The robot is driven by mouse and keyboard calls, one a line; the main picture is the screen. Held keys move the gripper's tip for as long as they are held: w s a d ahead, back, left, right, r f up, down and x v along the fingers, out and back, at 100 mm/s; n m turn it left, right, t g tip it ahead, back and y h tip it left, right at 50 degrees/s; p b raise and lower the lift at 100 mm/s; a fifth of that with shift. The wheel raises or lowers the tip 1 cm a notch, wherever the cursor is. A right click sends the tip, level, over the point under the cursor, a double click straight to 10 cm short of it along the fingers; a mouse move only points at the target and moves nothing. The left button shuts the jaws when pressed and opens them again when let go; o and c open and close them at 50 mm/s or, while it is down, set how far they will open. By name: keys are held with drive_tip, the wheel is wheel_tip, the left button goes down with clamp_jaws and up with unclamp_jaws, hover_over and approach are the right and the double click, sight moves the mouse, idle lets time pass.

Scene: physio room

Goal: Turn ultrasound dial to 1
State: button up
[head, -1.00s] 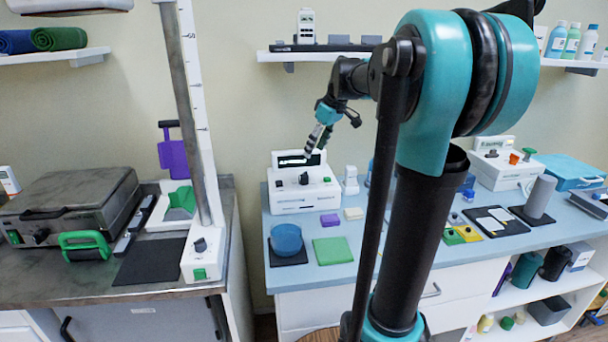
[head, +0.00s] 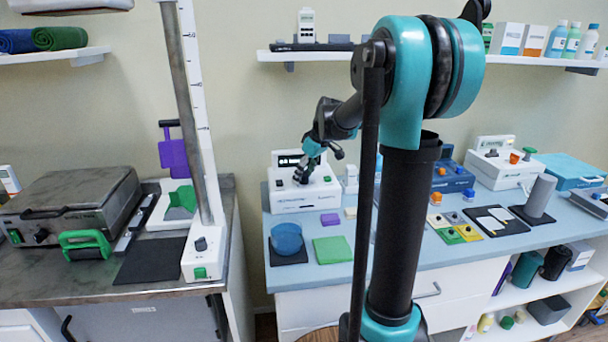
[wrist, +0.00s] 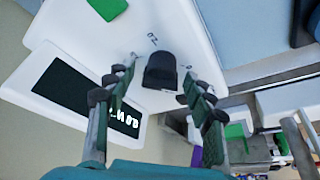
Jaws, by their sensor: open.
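The white ultrasound unit (head: 304,200) stands on the blue counter, with a dark display (head: 288,160) at its upper part. Its black dial (wrist: 160,70) shows in the wrist view, with small marks on the white face around it. My gripper (head: 302,176) is in front of the unit's face. In the wrist view, my open gripper (wrist: 157,84) has one finger on each side of the dial; I cannot tell whether they touch it. A green button (wrist: 108,8) is beyond the dial in the wrist view.
A white measuring column (head: 204,130) stands to the left. A shelf (head: 330,54) hangs above.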

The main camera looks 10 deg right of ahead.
drive_tip(key=shift+c, duration=0.2)
drive_tip(key=c, duration=1.1)
